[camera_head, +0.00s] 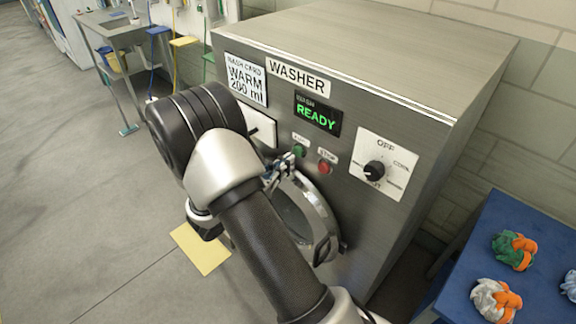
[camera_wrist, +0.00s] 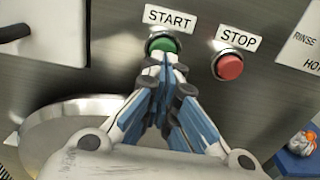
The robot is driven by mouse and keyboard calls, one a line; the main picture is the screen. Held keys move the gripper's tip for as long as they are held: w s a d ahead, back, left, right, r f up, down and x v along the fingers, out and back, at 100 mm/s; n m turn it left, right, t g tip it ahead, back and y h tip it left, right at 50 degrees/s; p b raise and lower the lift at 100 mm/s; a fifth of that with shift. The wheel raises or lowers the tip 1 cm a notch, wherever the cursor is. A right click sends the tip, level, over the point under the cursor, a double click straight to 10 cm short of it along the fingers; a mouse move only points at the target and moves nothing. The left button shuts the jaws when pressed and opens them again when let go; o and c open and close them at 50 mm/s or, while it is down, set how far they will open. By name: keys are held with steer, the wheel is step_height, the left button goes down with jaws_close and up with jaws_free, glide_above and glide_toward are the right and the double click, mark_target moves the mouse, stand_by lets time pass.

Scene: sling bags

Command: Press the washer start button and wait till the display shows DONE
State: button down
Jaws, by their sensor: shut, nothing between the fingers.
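The washer (camera_head: 400,60) is a steel cabinet. Its display (camera_head: 318,114) reads READY in green. The green start button (camera_head: 299,150) sits below the display, under a START label, and also shows in the wrist view (camera_wrist: 163,43). The red stop button (camera_head: 325,168) is to its right, and also shows in the wrist view (camera_wrist: 229,66). My gripper (camera_head: 292,160) is shut and empty. In the wrist view its fingertips (camera_wrist: 167,62) overlap the lower edge of the green button; I cannot tell whether they touch it.
A round door (camera_head: 318,215) is below the buttons, partly behind my arm. A dial (camera_head: 375,170) is right of the stop button. A wash card (camera_head: 246,78) reads WARM 200 ml. A blue table (camera_head: 500,220) with bundled cloths stands at right. A yellow mat (camera_head: 205,250) lies on the floor.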

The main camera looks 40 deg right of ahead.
steer(key=shift+d, duration=0.6)
steer(key=shift+d, duration=0.7)
steer(key=shift+w+r, duration=0.1)
steer(key=shift+a, duration=0.15)
steer(key=s+a+p, duration=0.1)
steer(key=a+p, duration=0.1)
steer(key=a, duration=1.2)
